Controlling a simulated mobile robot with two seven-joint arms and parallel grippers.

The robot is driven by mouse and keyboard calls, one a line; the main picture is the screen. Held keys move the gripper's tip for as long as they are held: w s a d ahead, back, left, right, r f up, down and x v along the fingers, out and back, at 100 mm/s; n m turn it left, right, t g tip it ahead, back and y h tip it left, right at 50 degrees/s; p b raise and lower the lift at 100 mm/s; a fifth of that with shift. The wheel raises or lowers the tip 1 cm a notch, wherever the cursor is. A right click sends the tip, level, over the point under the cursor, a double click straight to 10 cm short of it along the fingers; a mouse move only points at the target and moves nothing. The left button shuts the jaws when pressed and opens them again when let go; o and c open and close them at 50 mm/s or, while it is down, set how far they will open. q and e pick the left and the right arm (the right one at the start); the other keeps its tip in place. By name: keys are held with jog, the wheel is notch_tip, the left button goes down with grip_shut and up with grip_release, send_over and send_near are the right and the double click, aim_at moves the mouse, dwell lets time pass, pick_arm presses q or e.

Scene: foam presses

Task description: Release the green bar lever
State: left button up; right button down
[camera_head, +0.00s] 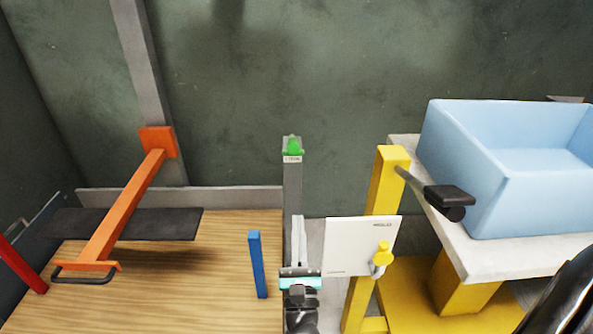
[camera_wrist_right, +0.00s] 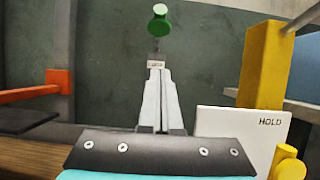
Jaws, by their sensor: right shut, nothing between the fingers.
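A green knob (camera_head: 292,145) tops a narrow grey post (camera_head: 292,185) in the middle of the head view. It also shows in the right wrist view (camera_wrist_right: 158,27), above a small white label. I see no other green part, and no green bar shows. My right gripper (camera_head: 298,220) points toward the post, with its pale fingers together and nothing between them. In the right wrist view the fingertips (camera_wrist_right: 158,72) appear just below the label and apart from the knob.
A white HOLD panel (camera_head: 350,255) with a yellow knob (camera_head: 382,257) stands right of my gripper, beside a yellow post (camera_head: 385,185) with a black-ended lever (camera_head: 450,200). A blue bin (camera_head: 500,180) is far right. A blue post (camera_head: 257,265) and orange arm (camera_head: 125,205) stand left.

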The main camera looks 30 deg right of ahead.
aim_at(293, 144)
pick_arm(q)
jog(key=shift+w+r, duration=0.15)
jog(key=shift+r, duration=0.2)
pick_arm(e)
jog(key=s+r+x, duration=0.1)
jog(key=r+x, duration=0.1)
jog(key=x, duration=1)
jog(key=shift+w+r, duration=0.3)
jog(key=shift+r, duration=0.1)
jog(key=shift+a+r, duration=0.1)
